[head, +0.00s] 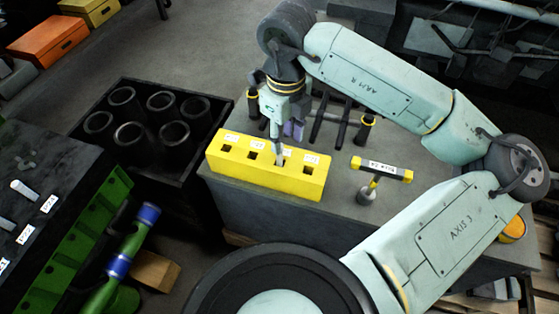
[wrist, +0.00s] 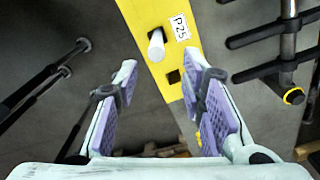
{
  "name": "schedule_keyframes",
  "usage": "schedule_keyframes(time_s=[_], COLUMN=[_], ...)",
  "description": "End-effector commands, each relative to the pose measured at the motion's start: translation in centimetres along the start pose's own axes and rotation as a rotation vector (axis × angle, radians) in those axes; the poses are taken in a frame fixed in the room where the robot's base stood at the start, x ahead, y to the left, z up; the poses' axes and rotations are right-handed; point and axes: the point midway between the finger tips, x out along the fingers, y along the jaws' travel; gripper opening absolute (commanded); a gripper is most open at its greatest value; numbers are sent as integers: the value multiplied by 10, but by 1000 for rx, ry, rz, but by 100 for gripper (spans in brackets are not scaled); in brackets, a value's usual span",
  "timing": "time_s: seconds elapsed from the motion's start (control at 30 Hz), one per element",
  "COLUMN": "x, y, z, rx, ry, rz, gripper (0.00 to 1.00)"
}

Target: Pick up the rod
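A yellow block (head: 265,176) with a row of square holes and small white labels sits on the grey bench. In the wrist view, a pale rod (wrist: 156,47) stands in one hole of the block (wrist: 151,14), beside the label P25. Another hole in view there looks empty. My gripper (head: 284,140) is over the block, pointing down. In the wrist view my gripper (wrist: 163,68) is open, with its purple-padded fingers apart and the rod in the gap between the tips as seen from there. Contact with the rod does not show. In the head view my gripper partly hides the rod.
A yellow T-handled tool (head: 382,169) stands on the bench right of the block. Black bars (head: 340,120) stand behind it. A dark crate (head: 82,150) of cylinder sleeves is at the left. A dark table (head: 45,160) with pale pegs is at the far left.

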Motion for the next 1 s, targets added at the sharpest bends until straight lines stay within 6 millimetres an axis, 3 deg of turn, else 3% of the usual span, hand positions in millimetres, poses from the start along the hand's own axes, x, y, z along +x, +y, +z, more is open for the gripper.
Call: schedule_keyframes(time_s=[0.3, 0.6, 1.0], x=[41, 47, 47], y=[5, 4, 4], z=[10, 10, 10], rx=[-1, -2, -2], ry=[0, 0, 0], rz=[4, 2, 2], gripper=[36, 36, 10])
